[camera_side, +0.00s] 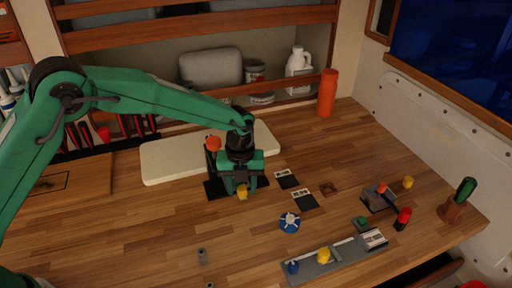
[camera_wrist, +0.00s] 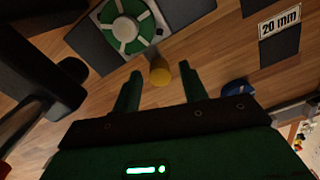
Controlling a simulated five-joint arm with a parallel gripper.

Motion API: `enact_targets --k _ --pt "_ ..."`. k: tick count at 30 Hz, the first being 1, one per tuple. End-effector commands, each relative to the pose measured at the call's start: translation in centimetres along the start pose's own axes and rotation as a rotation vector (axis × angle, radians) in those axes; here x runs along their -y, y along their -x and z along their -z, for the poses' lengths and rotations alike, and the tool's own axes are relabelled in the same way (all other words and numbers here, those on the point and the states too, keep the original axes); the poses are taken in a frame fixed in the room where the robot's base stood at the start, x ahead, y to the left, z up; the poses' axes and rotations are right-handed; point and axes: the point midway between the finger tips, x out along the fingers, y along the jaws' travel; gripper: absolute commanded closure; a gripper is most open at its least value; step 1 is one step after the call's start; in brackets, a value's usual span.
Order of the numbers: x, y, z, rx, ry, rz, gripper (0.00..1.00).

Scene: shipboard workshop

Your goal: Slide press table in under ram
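In the wrist view, a grey plate (camera_wrist: 165,18) with pale edges, which looks like the press table, carries a round green and white piece (camera_wrist: 123,28). A yellow knob (camera_wrist: 160,72) stands beside its near edge; whether they are joined is unclear. My gripper (camera_wrist: 161,68) is open, its two green fingers on either side of the knob with gaps showing. In the side view, my gripper (camera_side: 241,187) points down at the yellow knob (camera_side: 242,194). The dark press post with an orange top (camera_side: 213,144) stands just left of it. My gripper hides most of the table and the ram.
A blue and white disc (camera_side: 289,222) lies right of my gripper. Black labelled pads (camera_side: 305,201) lie nearby. A grey rail (camera_side: 325,262) with coloured knobs is at the front. A cream board (camera_side: 165,162) lies behind. Bare wood (camera_side: 150,235) is at front left.

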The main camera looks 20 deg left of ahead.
Motion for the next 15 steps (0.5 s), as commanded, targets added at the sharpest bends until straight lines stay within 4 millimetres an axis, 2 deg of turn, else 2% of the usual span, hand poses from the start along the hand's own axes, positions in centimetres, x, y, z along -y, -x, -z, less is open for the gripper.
enact_targets --k 1,6,15 --pt "0.00 0.01 0.00 0.000 0.000 0.000 0.68" --pt "0.00 0.02 0.00 0.000 0.000 0.000 0.98" --pt "-0.86 0.11 0.22 -0.001 0.001 -0.001 0.98"
